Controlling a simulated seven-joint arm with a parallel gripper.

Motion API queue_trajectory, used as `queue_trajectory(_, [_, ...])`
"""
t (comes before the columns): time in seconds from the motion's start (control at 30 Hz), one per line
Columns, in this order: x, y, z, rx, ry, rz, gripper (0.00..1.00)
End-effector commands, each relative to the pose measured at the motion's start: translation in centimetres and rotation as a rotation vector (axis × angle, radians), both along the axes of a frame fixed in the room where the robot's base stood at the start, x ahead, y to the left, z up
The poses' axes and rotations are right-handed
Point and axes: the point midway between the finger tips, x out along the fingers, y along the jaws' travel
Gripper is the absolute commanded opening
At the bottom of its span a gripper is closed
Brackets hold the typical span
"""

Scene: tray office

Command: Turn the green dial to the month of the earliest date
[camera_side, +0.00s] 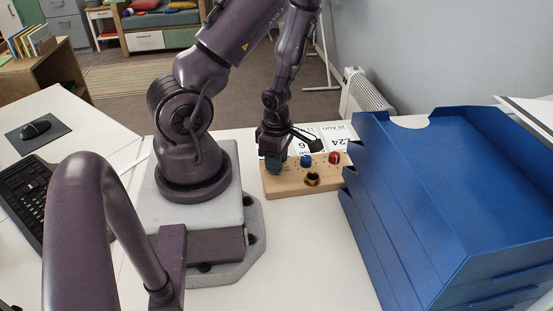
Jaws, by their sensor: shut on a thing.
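A pale wooden board (290,187) lies on the white table, right of my arm's base. A blue knob (306,161), a red knob (334,158) and a dark round piece with a yellowish rim (312,179) are on it. My gripper (274,164) points down at the board's left end. It is shut on a small bluish knob there, mostly covered by the fingers. No green dial can be made out.
A tall stack of blue trays (455,190) stands close to the board's right end and overlaps it in view. A keyboard (22,200) and a mouse (36,129) on a dark pad are at the left. The table in front of the board is clear.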

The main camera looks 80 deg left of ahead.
Motion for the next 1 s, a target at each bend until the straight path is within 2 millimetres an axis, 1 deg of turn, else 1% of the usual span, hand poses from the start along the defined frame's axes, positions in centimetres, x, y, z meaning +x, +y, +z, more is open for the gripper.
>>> queue_trajectory(0.43, [0.03,-0.01,0.01,0.000,-0.001,0.010,0.07])
queue_trajectory(0.47, [0.03,-0.01,0.01,0.000,-0.001,0.009,0.33])
queue_trajectory(0.5, [0.03,-0.01,0.01,0.000,-0.001,0.009,0.42])
queue_trajectory(0.57, [0.02,0.00,0.01,0.000,-0.001,0.009,0.56])
queue_trajectory(0.6, [0.02,0.00,0.01,0.000,0.000,0.009,0.57])
queue_trajectory(0.87, [0.02,0.00,0.04,0.000,0.000,0.009,0.57])
queue_trajectory(1.0, [0.04,-0.02,0.46,-0.002,-0.001,0.009,0.57])
